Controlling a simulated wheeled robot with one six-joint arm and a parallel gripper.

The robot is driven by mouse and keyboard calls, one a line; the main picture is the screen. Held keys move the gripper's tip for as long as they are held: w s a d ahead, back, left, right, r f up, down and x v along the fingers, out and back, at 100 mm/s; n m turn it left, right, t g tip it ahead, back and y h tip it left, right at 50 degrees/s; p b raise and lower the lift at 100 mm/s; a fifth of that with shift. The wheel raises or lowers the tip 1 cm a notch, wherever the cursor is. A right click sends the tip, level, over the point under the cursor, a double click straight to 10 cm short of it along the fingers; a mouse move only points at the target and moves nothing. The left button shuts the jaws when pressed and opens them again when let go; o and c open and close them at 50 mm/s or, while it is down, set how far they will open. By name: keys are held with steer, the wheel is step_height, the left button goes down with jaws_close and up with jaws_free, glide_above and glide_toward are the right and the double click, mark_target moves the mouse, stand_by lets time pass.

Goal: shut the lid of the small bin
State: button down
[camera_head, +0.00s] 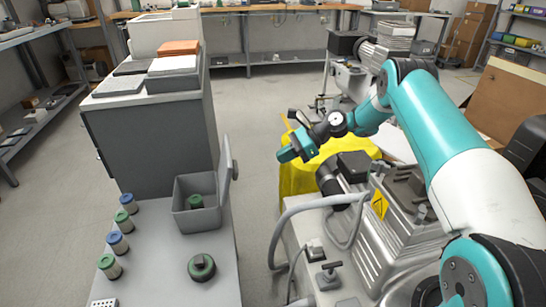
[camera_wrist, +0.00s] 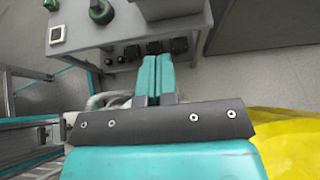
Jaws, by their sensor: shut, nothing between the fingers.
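The small grey bin (camera_head: 180,219) stands on the low grey bench at centre left in the head view. Its lid (camera_head: 228,168) is open, standing nearly upright along the bin's right side. A green-topped item (camera_head: 195,201) sits inside the bin. My gripper (camera_head: 284,155) is to the right of the lid and apart from it, over the aisle beside the yellow cloth. In the wrist view its teal fingers (camera_wrist: 155,76) are together, with nothing between them. I cannot make out the bin clearly in the wrist view.
Several blue- and green-capped jars (camera_head: 122,219) line the bench's left edge. A round green-and-black part (camera_head: 201,267) lies in front of the bin. A tall grey cabinet (camera_head: 150,135) stands behind it. Compressor machinery (camera_head: 390,230) and yellow cloth (camera_head: 300,180) are on the right.

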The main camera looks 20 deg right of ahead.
mark_target(238, 174)
steer(key=a+f, duration=0.1)
steer(key=a, duration=0.2)
steer(key=w+a+f+b, duration=0.1)
steer(key=a, duration=0.3)
steer(key=w+a+f, duration=0.1)
steer(key=a, duration=0.2)
steer(key=shift+a, duration=0.35)
steer(key=shift+r, duration=0.1)
